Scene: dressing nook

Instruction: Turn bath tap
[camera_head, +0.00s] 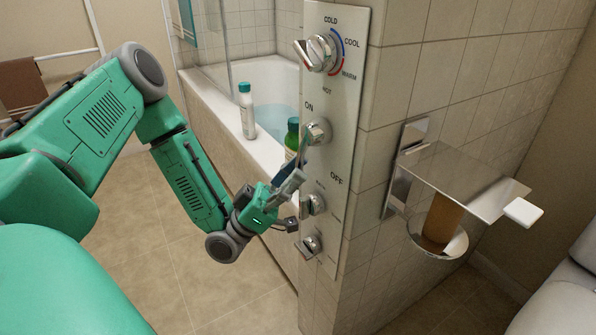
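The bath tap panel (349,110) is a tall metal plate on the tiled wall end. Its top temperature knob (318,53) sits among COLD, COOL, WARM and HOT marks. Below it is a lever knob (317,132) between ON and OFF, its handle pointing down. Two smaller knobs sit lower, one at mid height (314,204) and one near the bottom (309,246). My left gripper (289,179) is in front of the panel's left edge, just below the ON/OFF lever. Contact and finger opening are unclear. My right gripper is not in view.
A bathtub (200,98) with water lies behind the panel. A white bottle (247,112) and a green bottle (292,135) stand on its rim. A metal paper holder (447,185) juts from the wall at right. Floor at left is clear.

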